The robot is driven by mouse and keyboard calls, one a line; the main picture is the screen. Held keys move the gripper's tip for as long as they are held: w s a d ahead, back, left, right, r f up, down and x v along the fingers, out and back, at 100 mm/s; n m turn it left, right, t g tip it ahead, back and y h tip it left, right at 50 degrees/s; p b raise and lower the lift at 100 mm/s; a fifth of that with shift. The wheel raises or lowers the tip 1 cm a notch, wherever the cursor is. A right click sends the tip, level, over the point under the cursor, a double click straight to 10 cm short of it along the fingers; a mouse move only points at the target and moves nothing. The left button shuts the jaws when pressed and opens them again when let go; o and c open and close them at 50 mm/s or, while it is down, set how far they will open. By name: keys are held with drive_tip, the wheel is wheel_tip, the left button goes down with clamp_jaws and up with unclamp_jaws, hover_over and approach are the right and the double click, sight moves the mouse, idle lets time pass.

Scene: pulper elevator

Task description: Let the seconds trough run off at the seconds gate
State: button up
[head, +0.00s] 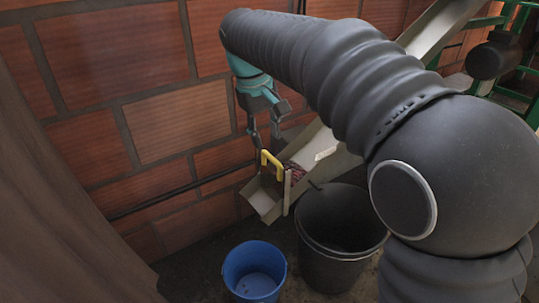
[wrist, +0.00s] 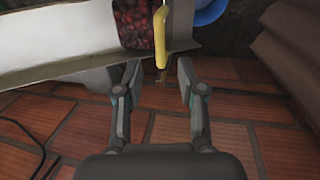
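The pale seconds trough (head: 318,146) slopes down to the left in the head view. Dark red cherries (head: 298,175) lie at its low end, and they also show in the wrist view (wrist: 136,22). The seconds gate has a yellow handle (head: 271,160) and stands across the low end, with the cherries behind it. A short spout (head: 262,200) lies beyond the gate. My gripper (head: 264,138) is just above and behind the handle in the head view. In the wrist view my gripper (wrist: 156,76) is open, with the yellow handle (wrist: 161,40) ahead of its fingertips, not between them.
A blue bucket (head: 254,272) stands on the floor below the spout. A larger black bin (head: 340,228) stands to its right, under the trough. A brick wall (head: 150,120) is close behind my gripper. A brown cloth-like surface (head: 50,220) fills the left edge.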

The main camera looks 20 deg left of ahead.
sight(271, 157)
drive_tip(key=f, duration=0.3)
drive_tip(key=w+f+b, duration=0.1)
drive_tip(key=f, duration=0.1)
drive_tip(key=shift+d+f, duration=0.35)
drive_tip(key=shift+d, duration=0.05)
drive_tip(key=shift+s, duration=0.1)
clamp_jaws()
